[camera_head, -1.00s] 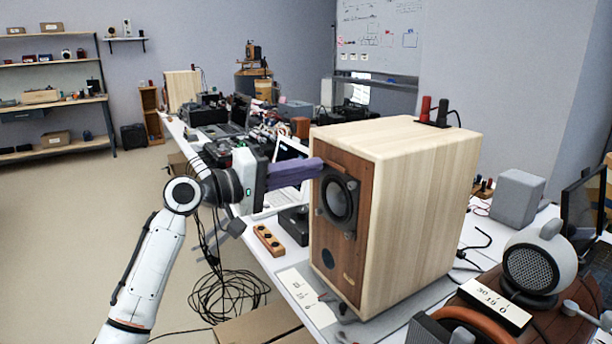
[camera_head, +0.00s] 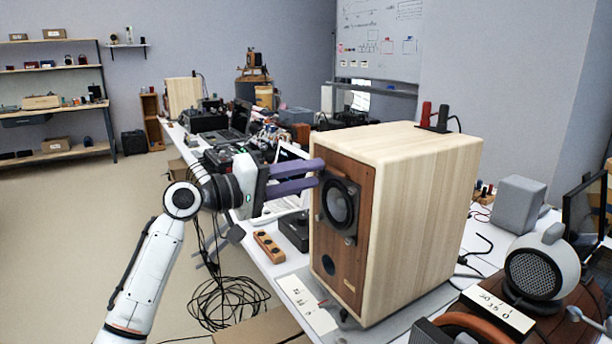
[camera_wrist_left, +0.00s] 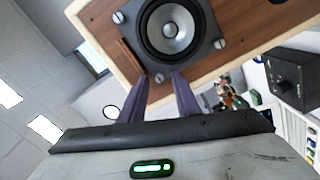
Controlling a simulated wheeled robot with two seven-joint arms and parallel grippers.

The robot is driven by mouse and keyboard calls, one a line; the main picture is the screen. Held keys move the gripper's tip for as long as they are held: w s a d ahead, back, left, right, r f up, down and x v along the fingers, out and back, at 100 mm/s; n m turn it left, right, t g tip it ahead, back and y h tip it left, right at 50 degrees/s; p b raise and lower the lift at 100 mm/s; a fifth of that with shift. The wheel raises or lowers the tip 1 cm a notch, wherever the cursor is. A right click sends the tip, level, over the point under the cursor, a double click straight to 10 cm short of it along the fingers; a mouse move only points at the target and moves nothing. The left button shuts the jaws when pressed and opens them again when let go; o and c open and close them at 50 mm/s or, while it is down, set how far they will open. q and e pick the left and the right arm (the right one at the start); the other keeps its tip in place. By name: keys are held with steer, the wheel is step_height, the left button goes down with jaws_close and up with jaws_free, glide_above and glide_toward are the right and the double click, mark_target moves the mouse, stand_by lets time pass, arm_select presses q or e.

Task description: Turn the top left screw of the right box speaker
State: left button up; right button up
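The right box speaker (camera_head: 425,215) stands on the table, with pale wood sides and a brown front panel. Its round black driver (camera_head: 338,205) has screws around its rim and fills the top of the left wrist view (camera_wrist_left: 172,28). My left gripper (camera_head: 321,173) is at the upper left of this driver, its two purple fingers apart. In the left wrist view, the top left screw (camera_wrist_left: 160,78) shows between the fingertips, which are close to the panel. I cannot tell whether they touch the screw. My right gripper is not in view.
A wooden strip with black knobs (camera_head: 268,245) and a small black box (camera_head: 294,229) are on the table left of the speaker. A white round speaker (camera_head: 535,268) stands at the right. Cables (camera_head: 228,300) hang below my left arm.

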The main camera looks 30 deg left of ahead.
arm_select(q)
steer(key=b+v, duration=0.1)
steer(key=v, duration=0.9)
steer(key=shift+s, duration=0.15)
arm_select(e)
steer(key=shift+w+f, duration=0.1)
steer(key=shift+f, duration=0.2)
arm_select(q)
steer(key=shift+f, duration=0.1)
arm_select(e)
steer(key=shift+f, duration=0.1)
